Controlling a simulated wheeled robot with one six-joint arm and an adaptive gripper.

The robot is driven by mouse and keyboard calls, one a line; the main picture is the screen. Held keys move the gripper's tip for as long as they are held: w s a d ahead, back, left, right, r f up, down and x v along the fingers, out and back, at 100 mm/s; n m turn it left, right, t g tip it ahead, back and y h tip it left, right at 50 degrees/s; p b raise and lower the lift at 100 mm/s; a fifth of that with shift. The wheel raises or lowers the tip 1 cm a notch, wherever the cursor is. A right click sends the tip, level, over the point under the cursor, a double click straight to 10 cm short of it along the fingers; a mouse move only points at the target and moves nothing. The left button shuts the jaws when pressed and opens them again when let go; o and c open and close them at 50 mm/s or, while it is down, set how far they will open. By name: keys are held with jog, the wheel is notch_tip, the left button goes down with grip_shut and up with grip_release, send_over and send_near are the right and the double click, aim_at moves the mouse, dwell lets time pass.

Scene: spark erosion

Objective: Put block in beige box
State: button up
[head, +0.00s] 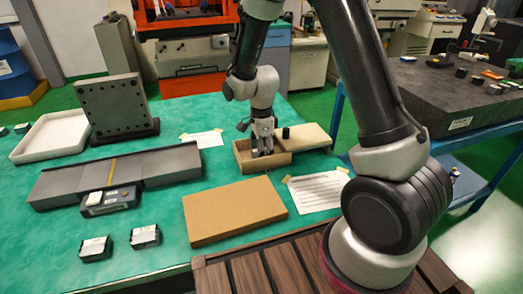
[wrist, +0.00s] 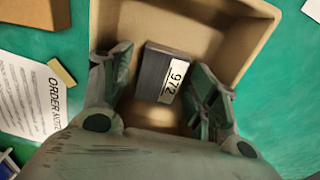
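The beige box (head: 279,161) is an open-topped tray on the green table, below my gripper (head: 262,146). In the wrist view the box (wrist: 245,42) surrounds a dark grey block (wrist: 153,72) with a white label reading 972. The block sits inside the box, slightly turned. My gripper (wrist: 160,70) is open, with one finger on each side of the block and small gaps visible. In the head view the fingers reach down into the box and the block there is hidden. Two more dark blocks with white labels, one (head: 95,248) and another (head: 145,237), lie at the front left.
A flat brown cardboard box (head: 235,210) lies in front of the beige box. A paper sheet (head: 318,192) is at its right. A beige lid-like panel (head: 308,138) adjoins the box. A grey channel (head: 75,180), an upright plate (head: 112,105) and a white tray (head: 50,137) stand left.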

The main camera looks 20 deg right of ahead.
notch_tip(320, 180, up, 11)
jog(key=s+d+r+n+t, duration=0.2)
jog(key=s+d+r+n, duration=0.55)
jog(key=r, duration=0.45)
jog(key=s+d+r+n+t, duration=0.1)
jog(key=s+d+r+n, duration=0.1)
jog(key=s+n, duration=0.3)
jog(key=s+d+r+n+t, duration=0.1)
jog(key=s+d+r+n, duration=0.2)
jog(key=s, duration=0.8)
jog(key=shift+s+d+r+n, duration=0.15)
jog(key=shift+s+d+n, duration=0.15)
jog(key=shift+d+n, duration=0.7)
jog(key=shift+a+n, duration=0.25)
jog(key=shift+a, duration=0.05)
